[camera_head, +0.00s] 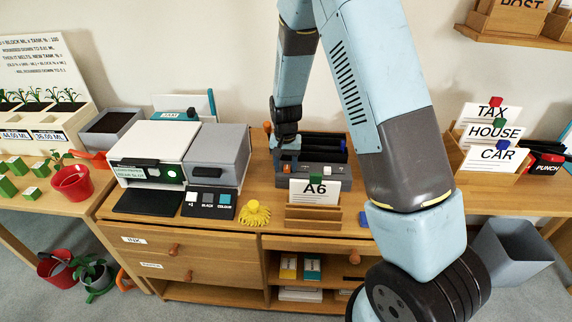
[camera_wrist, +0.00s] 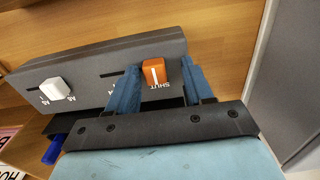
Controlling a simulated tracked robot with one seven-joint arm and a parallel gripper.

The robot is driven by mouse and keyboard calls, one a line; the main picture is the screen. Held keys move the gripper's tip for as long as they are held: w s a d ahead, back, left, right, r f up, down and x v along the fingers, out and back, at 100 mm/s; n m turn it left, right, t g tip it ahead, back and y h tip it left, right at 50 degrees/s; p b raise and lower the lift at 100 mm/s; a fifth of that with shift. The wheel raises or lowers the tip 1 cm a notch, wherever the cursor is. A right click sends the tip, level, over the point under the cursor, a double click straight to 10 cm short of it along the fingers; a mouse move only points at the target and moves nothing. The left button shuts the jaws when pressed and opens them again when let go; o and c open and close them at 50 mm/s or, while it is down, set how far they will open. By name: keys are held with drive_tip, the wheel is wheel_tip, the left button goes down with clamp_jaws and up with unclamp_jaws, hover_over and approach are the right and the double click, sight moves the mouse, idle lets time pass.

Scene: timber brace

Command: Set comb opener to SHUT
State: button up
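In the wrist view the comb opener (camera_wrist: 90,65) is a dark grey bar with slots and printed labels. Its orange knob (camera_wrist: 153,71) stands beside the word SHUT, at one end of a short slot. My gripper (camera_wrist: 160,66) is open, with one blue finger on each side of the orange knob. The right finger is close to the knob; a gap shows on the left. I cannot tell whether either finger touches. The left finger covers part of the slot and label. In the head view my gripper (camera_head: 285,135) is at the dark machine's left end.
A white knob (camera_wrist: 54,90) sits farther left on the same bar. A grey machine (camera_head: 218,155) stands close to the left of my gripper. An A6 card (camera_head: 316,190) in a wooden holder stands in front, and a yellow tufted object (camera_head: 254,214) lies at front left.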

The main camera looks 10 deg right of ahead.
drive_tip(key=shift+r, duration=0.1)
wheel_tip(320, 180, up, 14)
drive_tip(key=shift+f, duration=0.25)
idle(0.4)
wheel_tip(320, 180, up, 10)
drive_tip(key=t, duration=0.1)
hover_over(285, 166)
drive_tip(key=s+d, duration=0.5)
drive_tip(key=s+d+r+n+t+y, duration=0.1)
drive_tip(key=s+d+r+t, duration=0.1)
drive_tip(key=s+d+r, duration=0.45)
drive_tip(key=s+d+r+t, duration=0.1)
drive_tip(key=s+r, duration=0.2)
drive_tip(key=s, duration=0.6)
drive_tip(key=s+d+r+n+t+h, duration=0.1)
drive_tip(key=s+d+r, duration=0.1)
drive_tip(key=s, duration=0.6)
drive_tip(key=shift+s+d+r+t, duration=0.15)
drive_tip(key=shift+s+r+t, duration=0.2)
drive_tip(key=shift+r, duration=0.15)
